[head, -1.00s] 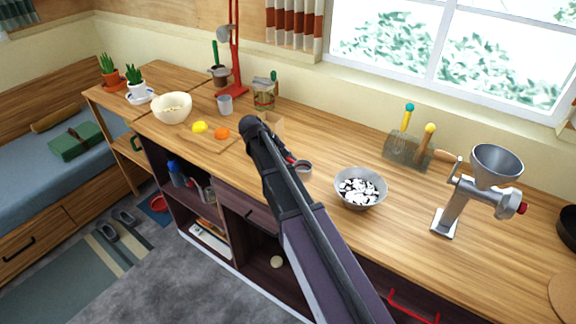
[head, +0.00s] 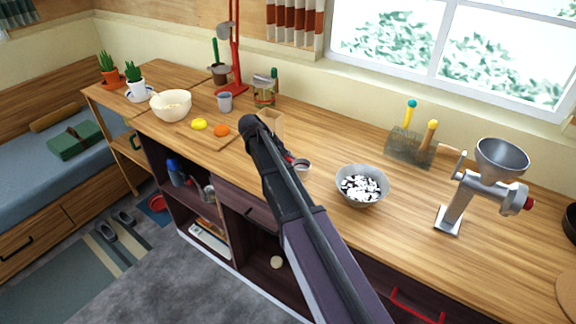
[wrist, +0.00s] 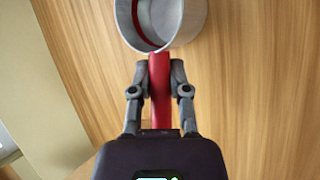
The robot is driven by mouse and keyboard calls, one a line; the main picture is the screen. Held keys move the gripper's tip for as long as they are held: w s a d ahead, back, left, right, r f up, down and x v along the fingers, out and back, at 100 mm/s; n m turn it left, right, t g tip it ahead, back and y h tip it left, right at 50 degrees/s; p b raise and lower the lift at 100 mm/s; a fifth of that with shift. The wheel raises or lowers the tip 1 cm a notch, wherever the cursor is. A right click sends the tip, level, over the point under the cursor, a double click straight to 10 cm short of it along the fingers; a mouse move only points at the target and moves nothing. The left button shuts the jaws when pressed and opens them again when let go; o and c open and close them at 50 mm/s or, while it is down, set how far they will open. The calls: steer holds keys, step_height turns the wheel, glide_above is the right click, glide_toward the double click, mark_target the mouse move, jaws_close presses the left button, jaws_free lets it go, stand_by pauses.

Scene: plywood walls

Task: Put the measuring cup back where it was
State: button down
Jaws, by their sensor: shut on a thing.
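The measuring cup is a grey metal cup with a red handle. In the wrist view the cup (wrist: 165,22) is at the top, cut off by the frame edge. My gripper (wrist: 160,72) is shut on its red handle (wrist: 160,95), one finger on each side. In the head view the cup (head: 302,166) shows just right of my arm, left of a bowl of black and white bits (head: 362,187). My arm hides most of the gripper there. I cannot tell whether the cup touches the wooden counter (head: 330,140).
A board with a lemon (head: 199,124) and an orange (head: 221,131) lies left of my arm. A grey cup (head: 225,102), a jar (head: 264,92) and a red stand (head: 237,60) are further back. A grinder (head: 480,185) stands right.

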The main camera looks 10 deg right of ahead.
steer(key=shift+f, duration=0.5)
steer(key=shift+f+b, duration=0.2)
steer(key=shift+b, duration=0.2)
steer(key=c, duration=0.6)
jaws_free()
steer(key=shift+r, duration=0.25)
steer(key=shift+p+v, duration=0.75)
steer(key=shift+p, duration=0.15)
steer(key=p+v, duration=0.8)
steer(key=v, duration=0.2)
steer(key=shift+r, duration=0.2)
steer(key=shift+a, duration=0.15)
